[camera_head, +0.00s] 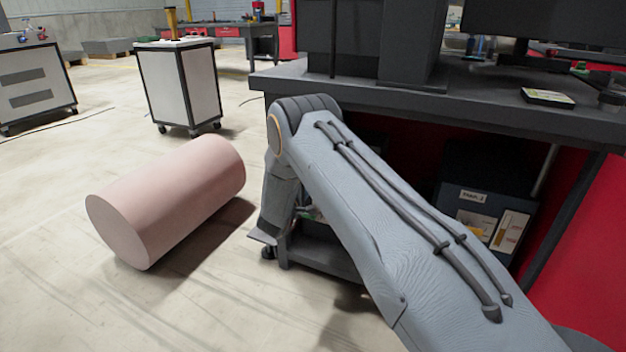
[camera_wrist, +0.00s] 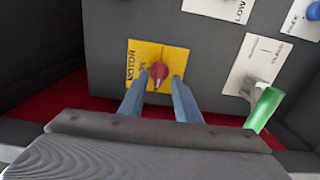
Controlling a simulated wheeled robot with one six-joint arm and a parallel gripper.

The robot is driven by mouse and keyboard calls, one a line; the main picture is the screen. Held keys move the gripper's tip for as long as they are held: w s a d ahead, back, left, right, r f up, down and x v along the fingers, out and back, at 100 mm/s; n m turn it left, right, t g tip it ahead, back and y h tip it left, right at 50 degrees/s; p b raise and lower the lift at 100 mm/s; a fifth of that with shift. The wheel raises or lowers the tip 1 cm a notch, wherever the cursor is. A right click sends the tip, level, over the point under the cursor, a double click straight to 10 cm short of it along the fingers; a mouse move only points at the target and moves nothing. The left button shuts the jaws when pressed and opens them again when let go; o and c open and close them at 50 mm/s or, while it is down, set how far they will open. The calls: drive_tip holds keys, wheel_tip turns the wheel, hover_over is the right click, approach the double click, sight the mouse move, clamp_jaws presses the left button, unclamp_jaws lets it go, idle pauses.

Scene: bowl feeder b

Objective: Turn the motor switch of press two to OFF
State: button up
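The motor switch is a red knob (camera_wrist: 159,71) on a yellow plate (camera_wrist: 174,56) lettered MOTOR, on a dark grey panel (camera_wrist: 110,25) in the wrist view. My gripper (camera_wrist: 160,82) is at the knob, its two blue-grey fingers apart on either side of it. A small gap seems to show beside the knob; I cannot tell whether a finger touches it. The knob's exact pointing is unclear. In the head view, a dark box with a white label (camera_head: 473,196) stands under the bench; my arm hides my gripper there.
A green-tipped lever (camera_wrist: 263,108) on a white plate (camera_wrist: 253,62) is right of the switch. A blue knob (camera_wrist: 314,11) is at the upper right corner. The dark bench top (camera_head: 480,105) overhangs the space. A pink cylinder (camera_head: 170,200) lies on the floor at left.

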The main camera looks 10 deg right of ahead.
drive_tip(key=p+v, duration=0.1)
drive_tip(key=v, duration=0.5)
drive_tip(key=shift+s+p, duration=0.3)
drive_tip(key=shift+p, duration=0.1)
drive_tip(key=shift+a, duration=0.15)
